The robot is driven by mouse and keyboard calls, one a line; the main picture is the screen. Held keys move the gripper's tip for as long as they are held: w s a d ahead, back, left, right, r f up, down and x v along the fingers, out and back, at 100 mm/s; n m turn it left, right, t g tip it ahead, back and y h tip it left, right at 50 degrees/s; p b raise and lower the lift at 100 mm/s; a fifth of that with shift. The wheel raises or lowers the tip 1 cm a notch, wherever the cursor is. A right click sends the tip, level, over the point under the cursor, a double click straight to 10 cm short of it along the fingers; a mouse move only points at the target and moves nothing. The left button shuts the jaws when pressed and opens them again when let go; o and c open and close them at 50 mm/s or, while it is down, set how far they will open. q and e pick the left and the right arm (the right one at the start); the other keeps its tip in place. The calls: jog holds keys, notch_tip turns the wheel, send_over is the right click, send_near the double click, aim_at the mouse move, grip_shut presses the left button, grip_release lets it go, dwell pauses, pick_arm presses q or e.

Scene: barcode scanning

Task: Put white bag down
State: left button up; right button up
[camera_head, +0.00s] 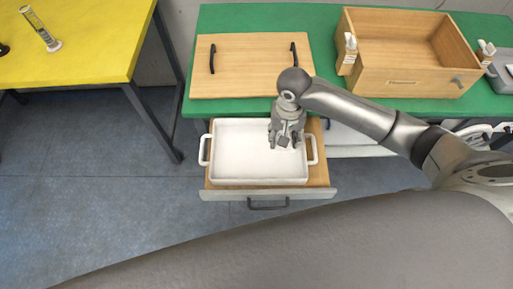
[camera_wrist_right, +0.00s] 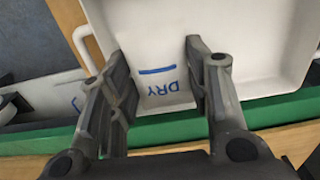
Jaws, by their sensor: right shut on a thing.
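My right gripper (camera_head: 286,141) points down over the right part of a white tray (camera_head: 237,152), which has a handle at each end. In the right wrist view the gripper (camera_wrist_right: 155,48) is shut on a white bag (camera_wrist_right: 162,98) with blue "DRY" lettering and a blue line. The bag blends with the white tray (camera_wrist_right: 240,35) behind it. I cannot tell whether the bag touches the tray floor. In the head view the gripper mostly hides the bag. My left gripper is not in view.
The tray sits in an open wooden drawer (camera_head: 314,173) under a green-topped table (camera_head: 215,20). A wooden board (camera_head: 245,65) with two black handles and an open wooden box (camera_head: 410,40) stand on the table. A yellow table (camera_head: 85,45) is at the left.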

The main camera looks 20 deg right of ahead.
aim_at(258, 154)
jog(key=w+a+f, duration=0.1)
jog(key=a+f, duration=0.1)
jog(key=w+a+f, duration=0.1)
jog(key=a+f, duration=0.1)
jog(key=w+a+f, duration=0.1)
jog(key=a+f, duration=0.1)
jog(key=shift+w+a+f+b, duration=0.1)
jog(key=shift+a+f+b, duration=0.2)
jog(key=shift+f, duration=0.2)
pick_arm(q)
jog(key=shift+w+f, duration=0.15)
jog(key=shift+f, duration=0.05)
pick_arm(e)
jog(key=shift+f, duration=1.5)
jog(key=shift+f, duration=0.1)
jog(key=o, duration=1)
pick_arm(q)
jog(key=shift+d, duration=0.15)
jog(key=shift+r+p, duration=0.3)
jog(key=shift+p, duration=0.05)
pick_arm(e)
notch_tip(258, 154, up, 12)
